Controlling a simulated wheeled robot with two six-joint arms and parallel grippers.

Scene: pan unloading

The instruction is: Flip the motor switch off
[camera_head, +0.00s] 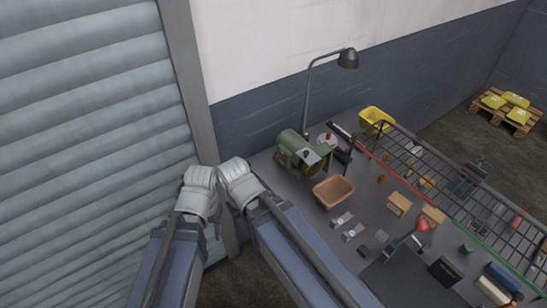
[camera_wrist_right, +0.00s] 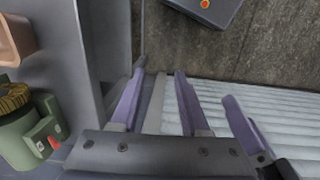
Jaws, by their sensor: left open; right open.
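The green motor (camera_head: 303,150) sits at the left end of the grey bench. It also shows at the lower left of the right wrist view (camera_wrist_right: 20,145), with a small red switch (camera_wrist_right: 56,142) on its green box. I cannot tell which way the switch is set. My left gripper (camera_head: 218,228) is mostly hidden below the white arm joints, left of the bench and apart from the motor. My right gripper (camera_wrist_right: 156,100) is open and empty, with two purple fingers apart. The motor lies to the left of these fingers in that view.
A brown bin (camera_head: 334,192) stands close to the motor. A lamp (camera_head: 347,59) rises behind it. Boxes, a wire rack (camera_head: 450,185) and a yellow bin (camera_head: 376,118) fill the bench farther right. A roller shutter (camera_head: 80,130) stands close on the left.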

